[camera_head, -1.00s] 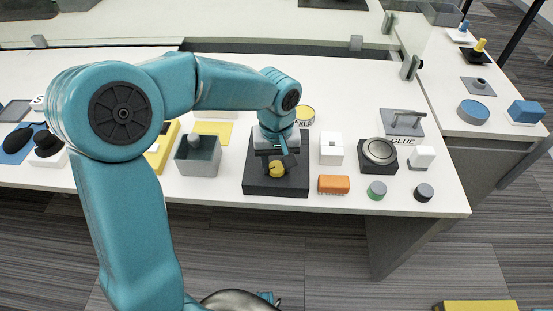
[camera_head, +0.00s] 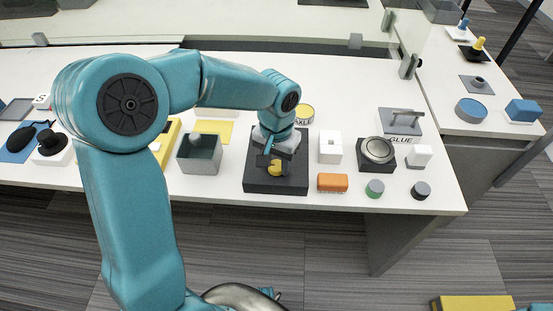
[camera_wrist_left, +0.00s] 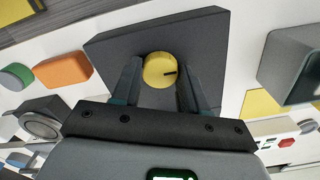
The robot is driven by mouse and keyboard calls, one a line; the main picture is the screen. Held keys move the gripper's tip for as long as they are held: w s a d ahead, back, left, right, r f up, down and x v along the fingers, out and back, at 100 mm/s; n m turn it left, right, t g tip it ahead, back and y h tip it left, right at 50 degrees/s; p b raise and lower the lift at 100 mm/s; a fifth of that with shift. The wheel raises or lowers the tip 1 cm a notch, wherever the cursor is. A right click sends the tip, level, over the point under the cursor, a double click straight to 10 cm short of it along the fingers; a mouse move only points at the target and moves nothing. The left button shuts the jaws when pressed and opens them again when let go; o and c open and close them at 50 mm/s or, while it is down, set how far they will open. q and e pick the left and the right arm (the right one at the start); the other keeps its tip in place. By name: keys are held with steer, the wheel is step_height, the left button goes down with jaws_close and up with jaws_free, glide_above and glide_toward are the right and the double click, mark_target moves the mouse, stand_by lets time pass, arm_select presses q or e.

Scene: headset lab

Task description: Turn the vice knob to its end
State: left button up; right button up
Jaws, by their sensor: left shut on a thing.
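The yellow round knob (camera_head: 276,168) sits on top of a dark square block (camera_head: 257,184) on the white table. In the left wrist view, the knob (camera_wrist_left: 160,68) has a dark line pointing right and stands on the dark block (camera_wrist_left: 112,52). My left gripper (camera_head: 274,160) points down over the block. Its two fingers are shut on the knob, one at each side, as the left wrist view shows (camera_wrist_left: 159,82). The gripper partly hides the knob in the head view. My right gripper does not show.
A grey open box (camera_head: 199,158) stands left of the block. An orange block (camera_head: 332,182) and a white block (camera_head: 330,147) stand close on its right. A round silver-topped device (camera_head: 377,150) is farther right. The table's front edge lies just below the block.

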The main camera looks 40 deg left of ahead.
mark_target(276, 166)
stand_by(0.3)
arm_select(q)
steer(key=o, duration=1)
steer(key=shift+o, duration=0.2)
steer(key=shift+r, duration=0.1)
step_height(276, 166, up, 16)
steer(key=p, duration=0.3)
